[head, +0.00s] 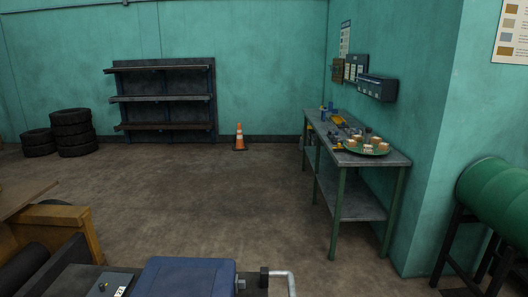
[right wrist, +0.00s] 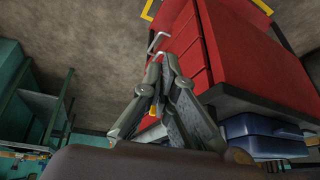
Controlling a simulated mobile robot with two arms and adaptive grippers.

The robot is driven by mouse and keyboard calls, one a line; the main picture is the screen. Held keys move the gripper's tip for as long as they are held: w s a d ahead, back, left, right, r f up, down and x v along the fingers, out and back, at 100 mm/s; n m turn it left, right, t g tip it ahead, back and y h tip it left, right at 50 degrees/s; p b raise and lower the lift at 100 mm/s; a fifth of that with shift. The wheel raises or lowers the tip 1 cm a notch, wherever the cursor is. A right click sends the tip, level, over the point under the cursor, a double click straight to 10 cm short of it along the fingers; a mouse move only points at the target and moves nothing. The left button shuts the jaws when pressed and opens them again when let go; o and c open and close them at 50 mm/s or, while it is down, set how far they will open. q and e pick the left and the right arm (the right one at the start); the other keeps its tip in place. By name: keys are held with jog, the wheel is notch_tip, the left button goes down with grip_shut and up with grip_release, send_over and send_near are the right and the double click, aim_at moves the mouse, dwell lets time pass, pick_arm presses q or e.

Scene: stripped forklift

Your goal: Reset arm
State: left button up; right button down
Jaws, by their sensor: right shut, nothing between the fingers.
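My right gripper (right wrist: 160,72) shows in the right wrist view, with its dark grey fingers drawn together and nothing visible held between them. It is apart from any table surface that I can make out. The red drawer cabinet (right wrist: 255,65) lies behind and to the right of the fingers in that view. Neither gripper shows in the head view, and my left gripper is in no view.
A blue case (head: 188,277) sits at the bottom of the head view; a blue case also shows in the right wrist view (right wrist: 262,136). A workbench (head: 350,205) with a round green tray (head: 352,151) stands right. Shelves (head: 160,98), tires (head: 72,130) and a cone (head: 240,138) line the back. Mid-floor is clear.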

jog(key=s+d+f+g+h, duration=0.1)
jog(key=s+d+f+h, duration=0.1)
jog(key=d, duration=0.3)
notch_tip(320, 180, down, 29)
jog(key=s+g+b, duration=0.1)
jog(key=s+b, duration=0.1)
jog(key=b, duration=0.1)
jog(key=s+d+f+g+b, duration=0.1)
jog(key=s+d+f, duration=0.1)
jog(key=s+f, duration=1.4)
jog(key=shift+d+g, duration=0.25)
jog(key=shift+g, duration=0.05)
jog(key=shift+s, duration=0.15)
